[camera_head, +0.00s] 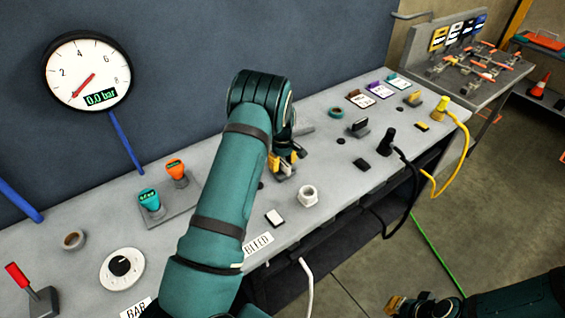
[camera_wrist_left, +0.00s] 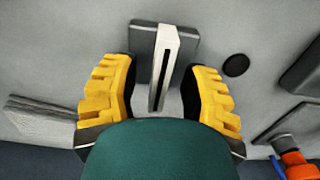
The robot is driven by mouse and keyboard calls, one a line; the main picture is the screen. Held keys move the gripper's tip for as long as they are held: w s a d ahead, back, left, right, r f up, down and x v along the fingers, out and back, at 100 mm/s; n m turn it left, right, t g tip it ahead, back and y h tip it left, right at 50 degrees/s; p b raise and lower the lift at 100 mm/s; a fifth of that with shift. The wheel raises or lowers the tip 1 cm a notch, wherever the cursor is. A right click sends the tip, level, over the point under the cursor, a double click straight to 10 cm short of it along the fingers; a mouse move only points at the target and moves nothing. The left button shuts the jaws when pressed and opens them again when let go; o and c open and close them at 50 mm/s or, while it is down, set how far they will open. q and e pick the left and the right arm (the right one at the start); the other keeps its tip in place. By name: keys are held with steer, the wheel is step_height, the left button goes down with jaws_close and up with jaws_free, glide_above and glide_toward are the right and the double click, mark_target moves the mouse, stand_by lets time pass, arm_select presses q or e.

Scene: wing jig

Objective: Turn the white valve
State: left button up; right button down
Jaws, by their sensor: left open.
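The white valve (camera_wrist_left: 171,45) shows in the left wrist view as a narrow white bar handle with a dark slot, on a grey square base (camera_wrist_left: 146,37). My left gripper (camera_wrist_left: 160,92) is open, with one yellow finger on each side of the handle and gaps between. In the head view the left gripper (camera_head: 287,164) points down at the bench, and my arm largely hides the valve. My right gripper (camera_head: 412,304) is low at the right of the head view, away from the bench; its jaw opening is unclear.
The grey bench (camera_head: 100,221) carries a white nut (camera_head: 308,195), a dial (camera_head: 121,268), a red lever (camera_head: 29,285), and teal (camera_head: 150,201) and orange (camera_head: 176,171) devices. Black (camera_head: 406,170) and yellow (camera_head: 455,150) cables hang at the right. A wall gauge (camera_head: 88,72) reads 0.0 bar.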

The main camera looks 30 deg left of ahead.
arm_select(q)
jaws_close()
steer(key=m+b, duration=0.3)
steer(key=m, duration=0.1)
steer(key=shift+f, duration=0.15)
steer(key=m+b, duration=0.2)
steer(key=m, duration=0.3)
steer(key=m+b, duration=0.1)
steer(key=m, duration=0.3)
steer(key=shift+m, duration=0.3)
steer(key=shift+m+b, duration=0.45)
steer(key=shift+m, duration=1.75)
jaws_free()
